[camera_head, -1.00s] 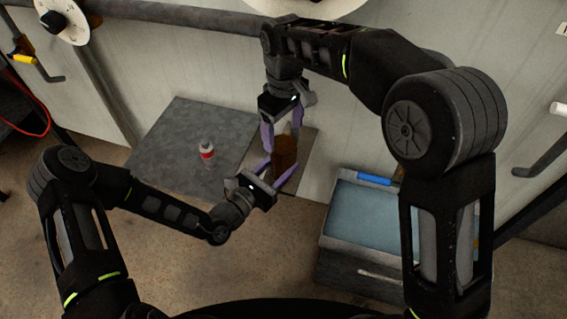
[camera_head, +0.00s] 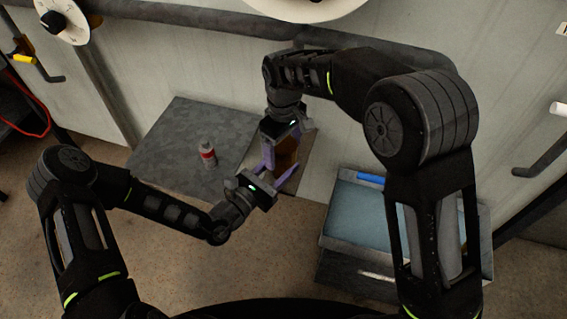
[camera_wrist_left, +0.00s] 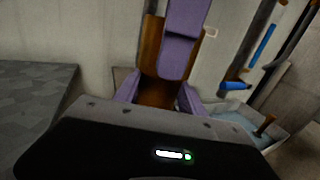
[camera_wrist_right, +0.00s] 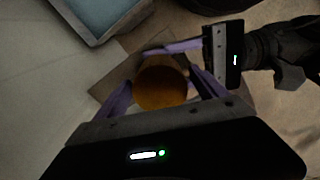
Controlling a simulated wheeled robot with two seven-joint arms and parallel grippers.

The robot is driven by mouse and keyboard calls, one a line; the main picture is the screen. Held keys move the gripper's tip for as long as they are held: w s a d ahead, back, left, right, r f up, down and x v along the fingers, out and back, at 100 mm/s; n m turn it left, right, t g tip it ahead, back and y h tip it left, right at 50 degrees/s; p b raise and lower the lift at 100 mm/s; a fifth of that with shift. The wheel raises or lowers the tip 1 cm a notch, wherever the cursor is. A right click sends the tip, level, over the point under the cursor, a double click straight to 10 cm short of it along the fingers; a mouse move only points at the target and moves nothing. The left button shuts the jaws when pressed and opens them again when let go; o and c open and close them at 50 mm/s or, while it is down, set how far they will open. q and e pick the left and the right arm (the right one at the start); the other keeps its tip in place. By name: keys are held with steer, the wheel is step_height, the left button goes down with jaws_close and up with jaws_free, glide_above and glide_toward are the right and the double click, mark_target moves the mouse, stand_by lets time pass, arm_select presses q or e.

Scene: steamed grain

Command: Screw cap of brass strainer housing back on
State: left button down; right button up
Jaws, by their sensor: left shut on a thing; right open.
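The brass strainer housing (camera_head: 287,150) stands upright on a small mat, brown and partly hidden by my fingers. My left gripper (camera_head: 281,167) is shut on it from the front, low down; its fingers flank the brown body in the left wrist view. My right gripper (camera_head: 283,147) is open and comes from above, its fingers either side of the upper part. In the right wrist view, a round orange-brown top (camera_wrist_right: 160,88) lies between the right fingers. I cannot tell the cap apart from the housing, nor whether the right fingers touch it.
A pale wall is close behind.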

arm_select(q)
steer(key=shift+s+f, duration=0.1)
arm_select(e)
steer(key=shift+f, duration=0.55)
steer(key=c, duration=1.5)
steer(key=o, duration=1.6)
step_height(320, 180, up, 8)
steer(key=shift+f, duration=0.2)
